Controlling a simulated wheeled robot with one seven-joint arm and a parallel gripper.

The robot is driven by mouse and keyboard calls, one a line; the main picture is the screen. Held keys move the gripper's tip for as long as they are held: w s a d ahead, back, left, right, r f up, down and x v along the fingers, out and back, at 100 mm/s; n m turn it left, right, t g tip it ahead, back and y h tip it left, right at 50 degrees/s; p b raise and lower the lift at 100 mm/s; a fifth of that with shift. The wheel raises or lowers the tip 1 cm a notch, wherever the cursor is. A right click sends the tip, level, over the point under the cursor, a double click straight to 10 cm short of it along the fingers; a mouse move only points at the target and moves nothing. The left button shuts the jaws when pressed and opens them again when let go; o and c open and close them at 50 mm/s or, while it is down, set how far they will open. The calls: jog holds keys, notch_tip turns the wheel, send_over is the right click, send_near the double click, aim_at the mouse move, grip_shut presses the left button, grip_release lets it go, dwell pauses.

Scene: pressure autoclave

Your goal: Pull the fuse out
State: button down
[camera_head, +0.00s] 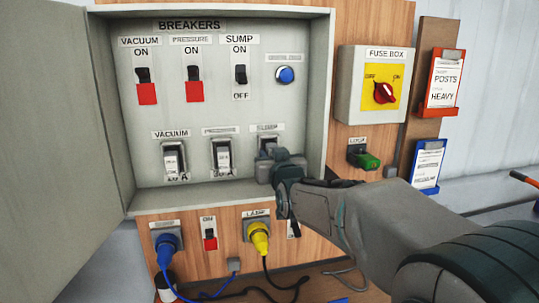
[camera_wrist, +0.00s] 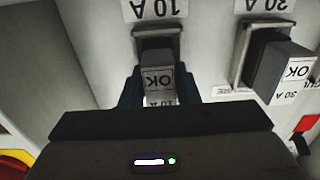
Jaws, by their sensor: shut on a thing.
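The breaker panel (camera_head: 200,110) holds a row of three fuses under the switches. My gripper (camera_head: 278,168) is at the rightmost one, under the sump label, and covers most of that fuse and its holder (camera_head: 267,142). In the wrist view, which is upside down, my gripper (camera_wrist: 160,92) has a finger on each side of a grey fuse (camera_wrist: 158,80) marked OK and 10 A, and is shut on it. The fuse sits at its dark-framed holder (camera_wrist: 150,33); I cannot tell how deep it is in. The pressure fuse (camera_head: 222,155) and vacuum fuse (camera_head: 174,160) are in their holders.
The open cabinet door (camera_head: 60,110) stands at the left. The cabinet's right wall (camera_head: 318,90) rises close to my gripper. Blue (camera_head: 166,245) and yellow (camera_head: 257,238) plugs stick out below. The fuse box (camera_head: 375,85) is to the right.

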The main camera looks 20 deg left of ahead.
jog(key=shift+s, duration=0.1)
dwell(0.3)
jog(key=shift+b+v, duration=0.7)
jog(key=shift+v, duration=0.2)
jog(key=b+v, duration=0.1)
jog(key=v, duration=0.3)
jog(key=shift+s, duration=0.1)
jog(key=shift+f, duration=0.1)
